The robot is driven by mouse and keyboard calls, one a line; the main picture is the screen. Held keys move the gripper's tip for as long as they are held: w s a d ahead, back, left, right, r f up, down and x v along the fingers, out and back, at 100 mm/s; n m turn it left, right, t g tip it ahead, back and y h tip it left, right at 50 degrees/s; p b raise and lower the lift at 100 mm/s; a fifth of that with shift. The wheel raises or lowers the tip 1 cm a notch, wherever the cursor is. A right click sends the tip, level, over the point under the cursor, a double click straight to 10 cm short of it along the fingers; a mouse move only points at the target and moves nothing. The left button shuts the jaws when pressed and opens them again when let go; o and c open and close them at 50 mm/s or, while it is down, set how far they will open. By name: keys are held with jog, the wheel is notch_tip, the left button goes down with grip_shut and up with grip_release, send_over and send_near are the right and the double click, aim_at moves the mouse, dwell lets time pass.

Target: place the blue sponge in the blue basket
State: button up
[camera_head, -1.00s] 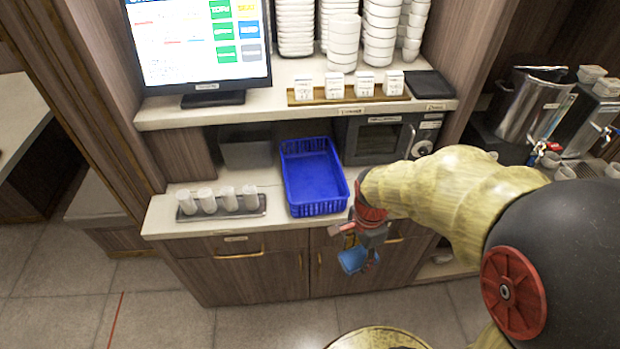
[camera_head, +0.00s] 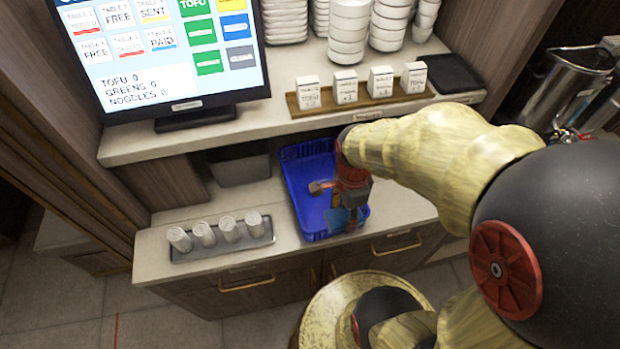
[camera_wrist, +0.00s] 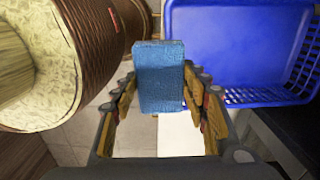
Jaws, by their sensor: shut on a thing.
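The blue sponge (camera_wrist: 159,78) is held between the fingers of my gripper (camera_wrist: 160,90) in the wrist view, its upper part standing out beyond the fingertips. In the head view the sponge (camera_head: 337,219) is partly hidden by my gripper (camera_head: 343,205) and appears in front of the basket's near right part. The blue basket (camera_head: 298,188) sits on the lower counter, its right side hidden behind my arm. In the wrist view the basket (camera_wrist: 235,45) fills the upper right, and the sponge slightly overlaps its edge. The exact height of the sponge above the basket rim cannot be told.
A tray of several white cups (camera_head: 225,236) stands left of the basket. The upper shelf (camera_head: 280,115) overhangs the back of the counter and carries a monitor (camera_head: 165,50), stacked bowls (camera_head: 349,30) and small labelled boxes (camera_head: 345,87) on a wooden tray.

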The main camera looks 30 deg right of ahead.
jog(key=w+d+f+b, duration=0.15)
jog(key=w+f, duration=0.25)
jog(key=w, duration=0.5)
jog(key=b, duration=0.1)
send_over(323, 201)
jog(key=f, duration=0.5)
jog(key=shift+s+a+f, duration=0.1)
jog(key=shift+s, duration=0.2)
jog(key=shift+w+f, duration=0.25)
jog(key=shift+f, duration=0.2)
jog(key=shift+f+b, duration=0.45)
jog(key=shift+f, duration=1)
jog(key=shift+f, duration=0.15)
jog(key=o, duration=1.1)
